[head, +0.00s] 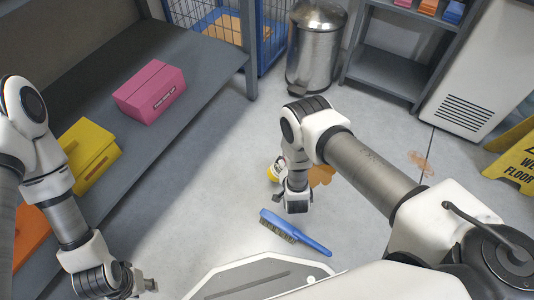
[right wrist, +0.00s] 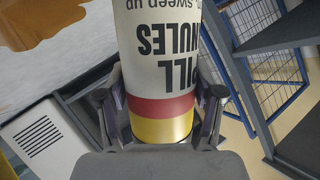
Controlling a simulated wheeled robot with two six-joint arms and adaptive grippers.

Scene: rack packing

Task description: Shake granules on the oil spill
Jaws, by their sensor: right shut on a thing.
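The spill granules container (right wrist: 160,60) is white with black lettering and red and yellow bands. My right gripper (right wrist: 160,112) is shut around it in the right wrist view. In the head view a small part of the container with its yellow end (head: 273,173) shows beside my right wrist, which hides the rest. The brown oil spill (head: 321,176) lies on the floor just right of that wrist, partly covered by it. A brown patch also fills the upper left of the right wrist view (right wrist: 50,28). My left gripper (head: 140,284) is at the lower left, apart from everything, its fingers too small to judge.
A blue brush (head: 298,234) lies on the floor in front. A fainter brown stain (head: 420,161) is farther right, near a yellow wet floor sign (head: 513,160). A grey shelf with pink (head: 150,91) and yellow (head: 88,155) boxes stands left. A metal bin (head: 316,50) stands behind.

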